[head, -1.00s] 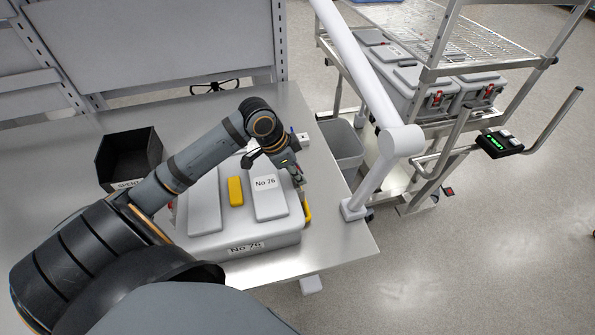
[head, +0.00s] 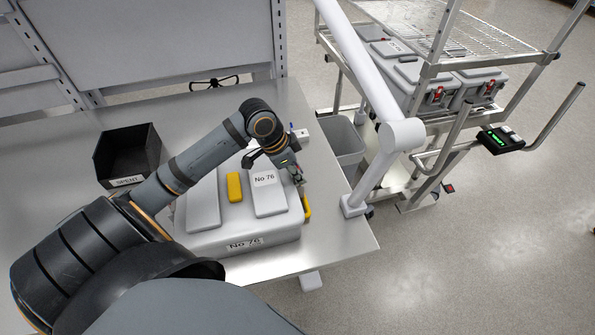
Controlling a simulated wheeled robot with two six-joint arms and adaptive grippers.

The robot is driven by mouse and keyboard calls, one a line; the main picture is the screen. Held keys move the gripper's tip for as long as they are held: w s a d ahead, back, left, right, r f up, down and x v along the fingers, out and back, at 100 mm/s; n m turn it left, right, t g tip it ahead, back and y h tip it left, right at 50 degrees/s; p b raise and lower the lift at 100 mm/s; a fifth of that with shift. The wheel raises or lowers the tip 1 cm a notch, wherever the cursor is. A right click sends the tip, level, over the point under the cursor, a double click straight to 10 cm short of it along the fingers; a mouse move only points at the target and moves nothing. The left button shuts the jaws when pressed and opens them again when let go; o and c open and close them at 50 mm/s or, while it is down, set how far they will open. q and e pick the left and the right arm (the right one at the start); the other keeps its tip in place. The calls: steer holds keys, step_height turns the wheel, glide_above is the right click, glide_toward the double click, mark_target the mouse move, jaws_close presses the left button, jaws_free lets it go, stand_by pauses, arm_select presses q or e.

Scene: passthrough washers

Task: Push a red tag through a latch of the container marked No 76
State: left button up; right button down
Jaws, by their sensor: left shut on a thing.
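The grey container marked No 76 (head: 225,240) stands on the steel table, its lid carrying light panels and a yellow piece (head: 234,187). A yellow latch (head: 307,208) is at its right side. My left gripper (head: 297,178) reaches over the right side of the container, pointing down close above that latch. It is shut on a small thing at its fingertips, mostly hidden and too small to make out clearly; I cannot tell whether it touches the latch. No red tag can be made out for sure on the table. My right gripper is not in view.
A black open bin marked SPENT (head: 130,158) stands at the left back of the table (head: 335,245). A small white device (head: 300,135) lies behind the container.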

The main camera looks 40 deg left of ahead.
arm_select(q)
steer(key=shift+f, duration=0.3)
stand_by(0.4)
steer(key=o, duration=0.8)
steer(key=shift+o, duration=0.2)
steer(key=shift+a, duration=0.1)
steer(key=o, duration=0.4)
steer(key=shift+o, duration=0.2)
steer(key=shift+s, duration=0.1)
steer(key=shift+r, duration=0.15)
step_height(320, 180, up, 7)
steer(key=p, duration=0.7)
steer(key=shift+p, duration=0.3)
